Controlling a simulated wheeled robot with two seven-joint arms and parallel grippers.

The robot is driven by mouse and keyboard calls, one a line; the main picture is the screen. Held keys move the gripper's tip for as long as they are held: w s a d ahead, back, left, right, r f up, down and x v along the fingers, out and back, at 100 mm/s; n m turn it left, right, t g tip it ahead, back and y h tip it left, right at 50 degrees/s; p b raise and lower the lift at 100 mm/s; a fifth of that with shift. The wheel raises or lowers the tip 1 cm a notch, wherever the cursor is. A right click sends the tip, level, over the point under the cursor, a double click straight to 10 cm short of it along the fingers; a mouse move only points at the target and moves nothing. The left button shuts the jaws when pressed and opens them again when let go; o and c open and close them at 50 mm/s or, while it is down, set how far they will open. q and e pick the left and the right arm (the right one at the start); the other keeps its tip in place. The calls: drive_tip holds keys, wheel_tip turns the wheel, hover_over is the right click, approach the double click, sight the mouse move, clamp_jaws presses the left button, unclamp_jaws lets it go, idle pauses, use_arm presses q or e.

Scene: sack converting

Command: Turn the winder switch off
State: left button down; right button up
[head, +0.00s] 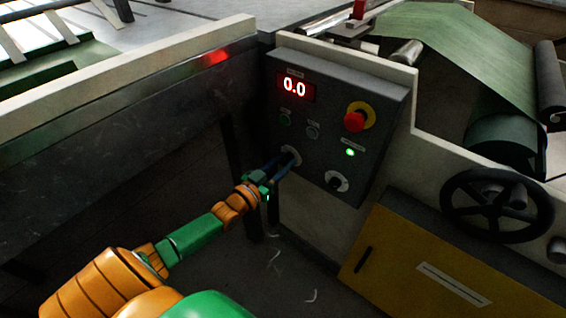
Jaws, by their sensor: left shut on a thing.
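A grey control panel (345,110) stands in the middle of the head view, with a red display reading 0.0. At its lower left is a rotary switch (291,153) on a pale round plate. My left gripper (284,164) reaches it from the lower left and is shut on its knob. The fingers hide part of the knob, so I cannot tell which way it points. A second black knob (337,181) sits at the lower right of the panel. The labels are too small to read. My right gripper is not in view.
A red emergency button (355,121) on a yellow ring and a lit green lamp (350,152) are above the second knob. A black handwheel (490,205) and yellow cabinet (420,260) stand at right. A pale-topped beam (120,85) runs along the left.

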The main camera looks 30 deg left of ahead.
use_arm(q)
drive_tip(key=shift+f, duration=0.15)
drive_tip(key=c, duration=0.9)
unclamp_jaws()
drive_tip(key=shift+s, duration=0.35)
drive_tip(key=s, duration=0.2)
drive_tip(key=s+p, duration=0.1)
drive_tip(key=s, duration=0.1)
drive_tip(key=s+p, duration=0.1)
drive_tip(key=s, duration=0.1)
drive_tip(key=shift+s+a, duration=0.25)
